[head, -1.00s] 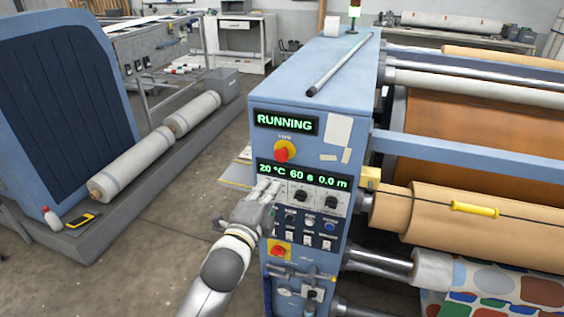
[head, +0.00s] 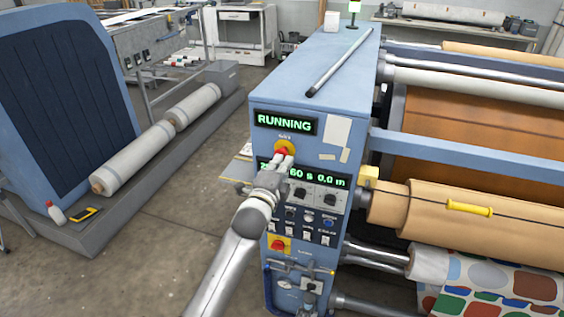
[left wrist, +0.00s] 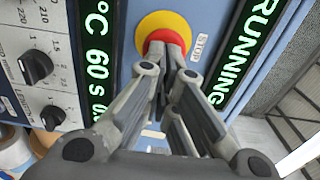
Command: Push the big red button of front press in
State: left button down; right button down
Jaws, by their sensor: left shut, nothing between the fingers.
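The front press (head: 345,75) is a blue cabinet with a control panel. Its big red button (head: 281,152) sits on a round yellow plate between two green displays. It also shows in the left wrist view (left wrist: 153,44), partly hidden behind my fingers. My left gripper (head: 284,160) is shut and empty, its fingertips at the red button; in the left wrist view the fingertips (left wrist: 168,42) overlap the button's face. Whether the button is pressed in cannot be told, but the upper display (head: 285,122) reads RUNNING. My right gripper is not in view.
A second red knob on a yellow plate (head: 279,245) sits low on the panel. Dark knobs (head: 329,199) and small switches lie between. A metal rod (head: 338,68) lies on top of the cabinet. Rollers with brown material (head: 450,215) stand at the right. Open floor lies at the left.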

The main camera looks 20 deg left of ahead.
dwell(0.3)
pick_arm(q)
jog(key=shift+w+r+b, duration=0.1)
jog(key=shift+w+b, duration=0.25)
jog(key=shift+w, duration=0.5)
